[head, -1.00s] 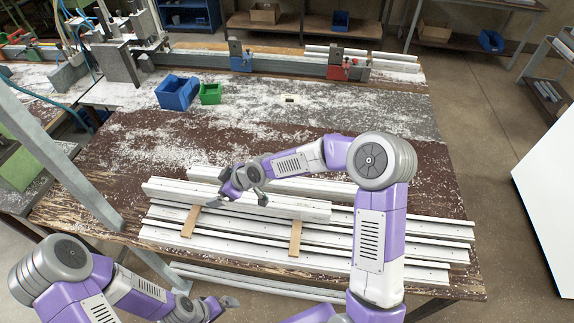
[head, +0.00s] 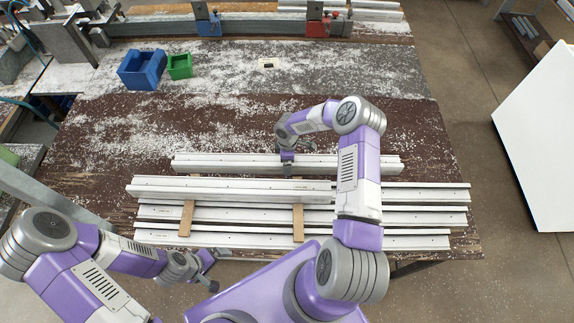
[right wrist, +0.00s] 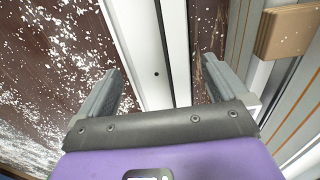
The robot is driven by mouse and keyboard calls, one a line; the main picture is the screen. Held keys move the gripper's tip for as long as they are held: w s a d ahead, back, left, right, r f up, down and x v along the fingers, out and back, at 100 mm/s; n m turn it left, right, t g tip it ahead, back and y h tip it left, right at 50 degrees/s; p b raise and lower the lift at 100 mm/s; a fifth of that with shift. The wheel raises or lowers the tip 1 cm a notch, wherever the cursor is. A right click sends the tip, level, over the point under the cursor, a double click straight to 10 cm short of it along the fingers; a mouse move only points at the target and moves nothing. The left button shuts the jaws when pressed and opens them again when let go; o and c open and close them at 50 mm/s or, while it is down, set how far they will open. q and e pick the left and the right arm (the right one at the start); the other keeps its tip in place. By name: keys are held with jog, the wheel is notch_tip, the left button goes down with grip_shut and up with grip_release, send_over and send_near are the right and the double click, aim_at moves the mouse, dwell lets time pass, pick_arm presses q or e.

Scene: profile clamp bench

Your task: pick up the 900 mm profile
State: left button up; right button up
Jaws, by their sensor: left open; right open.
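Several white profiles of differing length lie on the table; their labels are too small to read, so I cannot tell by marking which is the 900 mm one. A single white profile (head: 235,163) lies at the back of the group, apart from the others. My right gripper (head: 287,168) is over its middle. In the right wrist view the open right gripper (right wrist: 162,75) has one finger on each side of a white profile (right wrist: 155,70); I cannot tell whether they touch it. My left gripper (head: 208,272) is open and empty, in front of the table edge.
A shorter white profile (head: 230,187) and longer ones (head: 425,215) lie in front, with wooden strips (head: 187,217) among them. Blue (head: 142,70) and green (head: 180,66) bins stand at the back left. White shavings cover the table behind the profiles.

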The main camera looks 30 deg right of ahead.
notch_tip(320, 180, down, 2)
jog(key=shift+w+f+b, duration=0.15)
jog(key=shift+f+b, duration=0.1)
jog(key=shift+b, duration=0.1)
jog(key=shift+r, duration=0.1)
grip_shut()
jog(key=shift+w, duration=0.1)
